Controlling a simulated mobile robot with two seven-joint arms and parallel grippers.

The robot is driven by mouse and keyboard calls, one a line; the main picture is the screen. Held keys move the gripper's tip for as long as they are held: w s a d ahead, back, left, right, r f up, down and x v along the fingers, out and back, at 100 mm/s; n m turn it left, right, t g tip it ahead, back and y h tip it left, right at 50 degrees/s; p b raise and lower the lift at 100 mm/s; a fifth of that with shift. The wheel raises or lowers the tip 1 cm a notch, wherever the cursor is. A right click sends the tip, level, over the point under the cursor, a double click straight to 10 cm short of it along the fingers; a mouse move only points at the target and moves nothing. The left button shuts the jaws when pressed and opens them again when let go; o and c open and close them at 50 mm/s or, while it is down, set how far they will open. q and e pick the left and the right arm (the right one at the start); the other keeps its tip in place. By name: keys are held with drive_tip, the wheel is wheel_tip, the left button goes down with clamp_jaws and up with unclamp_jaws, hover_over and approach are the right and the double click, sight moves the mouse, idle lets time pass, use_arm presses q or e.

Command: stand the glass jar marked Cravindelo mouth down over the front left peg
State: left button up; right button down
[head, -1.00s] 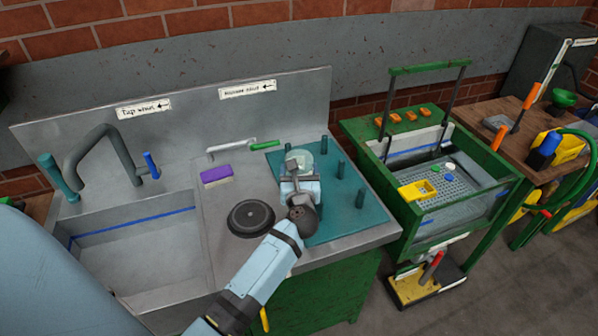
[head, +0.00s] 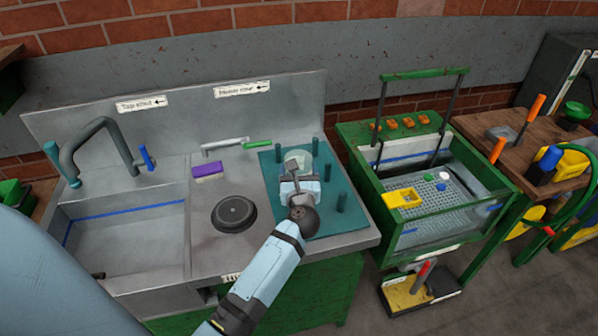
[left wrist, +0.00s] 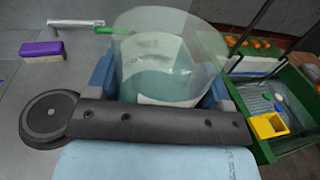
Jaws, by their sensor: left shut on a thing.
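A clear glass jar (head: 303,160) is in my left gripper (head: 299,178), above the teal peg board (head: 318,222). In the left wrist view the jar (left wrist: 160,60) sits between the two blue fingers, with a pale patch on its side. No name on it can be read, and I cannot tell which way its mouth faces. Upright teal pegs stand along the board's right side, including a back one (head: 316,148), a middle one (head: 327,173) and a front one (head: 341,203). Another peg (head: 278,153) stands at the back left. My left arm hides the board's front left part.
A black round disc (head: 234,213) and a purple-topped brush or sponge (head: 208,170) lie on the steel counter left of the board. A sink with a tap (head: 100,140) is further left. A green-framed basin (head: 445,205) stands to the right.

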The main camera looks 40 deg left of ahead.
use_arm(q)
wheel_tip(320, 180, down, 5)
drive_tip(key=b, duration=0.4)
drive_tip(key=shift+r, duration=0.2)
wheel_tip(320, 180, down, 2)
drive_tip(key=shift+a+f+b, duration=0.1)
drive_tip(key=shift+f+b, duration=0.15)
drive_tip(key=shift+b, duration=0.8)
wheel_tip(320, 180, down, 5)
drive_tip(key=b, duration=0.4)
drive_tip(key=shift+r, duration=0.15)
drive_tip(key=shift+f, duration=0.2)
drive_tip(key=shift+f+b, duration=0.35)
drive_tip(key=shift+b, duration=0.2)
drive_tip(key=o, duration=1)
